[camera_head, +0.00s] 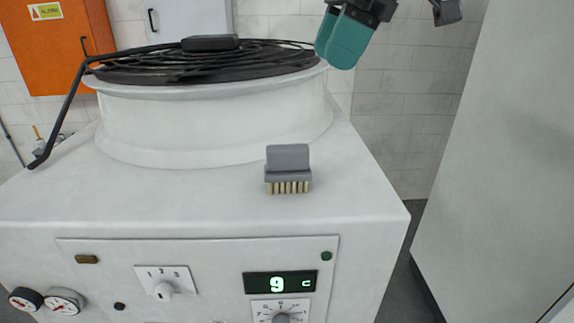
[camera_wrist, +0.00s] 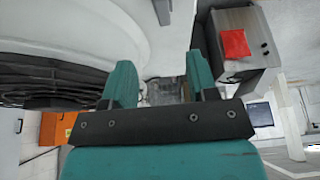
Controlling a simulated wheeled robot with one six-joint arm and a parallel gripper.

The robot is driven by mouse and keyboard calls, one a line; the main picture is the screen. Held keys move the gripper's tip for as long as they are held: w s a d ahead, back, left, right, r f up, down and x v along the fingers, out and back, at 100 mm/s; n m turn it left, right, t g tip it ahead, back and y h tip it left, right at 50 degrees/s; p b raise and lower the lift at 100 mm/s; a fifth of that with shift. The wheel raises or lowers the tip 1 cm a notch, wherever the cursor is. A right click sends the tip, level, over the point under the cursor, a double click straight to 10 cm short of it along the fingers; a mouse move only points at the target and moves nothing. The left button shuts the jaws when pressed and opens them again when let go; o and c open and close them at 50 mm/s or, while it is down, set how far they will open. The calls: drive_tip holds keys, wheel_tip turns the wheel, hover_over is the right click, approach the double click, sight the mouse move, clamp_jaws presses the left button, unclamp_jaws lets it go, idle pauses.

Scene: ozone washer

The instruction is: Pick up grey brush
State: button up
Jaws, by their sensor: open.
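The grey brush (camera_head: 288,165) stands on the white top of the washer (camera_head: 200,190), near its front right edge, with pale bristles facing down and forward. My gripper (camera_head: 344,40) shows in the head view at the top, above and to the right of the brush and clear of it. In the wrist view its two teal fingers (camera_wrist: 158,85) are spread apart with nothing between them.
A round white drum with a black wire lid (camera_head: 200,64) rises behind the brush. A black bent handle (camera_head: 68,110) extends left. The front panel (camera_head: 200,280) has dials and a display.

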drive_tip(key=b, duration=0.6)
approach(290, 146)
drive_tip(key=x, duration=0.5)
drive_tip(key=shift+w+d, duration=0.15)
drive_tip(key=shift+s+b+x, duration=0.2)
drive_tip(key=shift+b+x, duration=1.45)
drive_tip(key=shift+x, duration=1.45)
drive_tip(key=shift+r, duration=0.1)
drive_tip(key=c, duration=0.8)
drive_tip(key=shift+o, duration=0.2)
wheel_tip(290, 146, up, 20)
drive_tip(key=p, duration=1.6)
